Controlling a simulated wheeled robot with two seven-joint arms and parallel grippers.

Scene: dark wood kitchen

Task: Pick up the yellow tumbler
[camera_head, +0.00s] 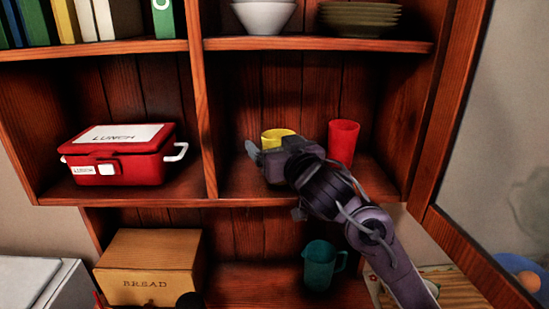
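The yellow tumbler (277,133) stands in the right compartment of the middle shelf. Only its upper part shows; my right gripper hides the rest. My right gripper (263,158) reaches in from the lower right and is in front of the tumbler. One grey finger shows just left of the tumbler; the other is hidden by the hand. I cannot tell whether the fingers touch the tumbler or how far apart they are.
A red tumbler (343,142) stands to the right, close to my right wrist. A divider (201,110) separates the red lunch box (117,153). Bowls (264,16) and plates (359,17) sit above. Below are a bread box (150,267) and a teal mug (320,265). An open door (455,110) borders the right.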

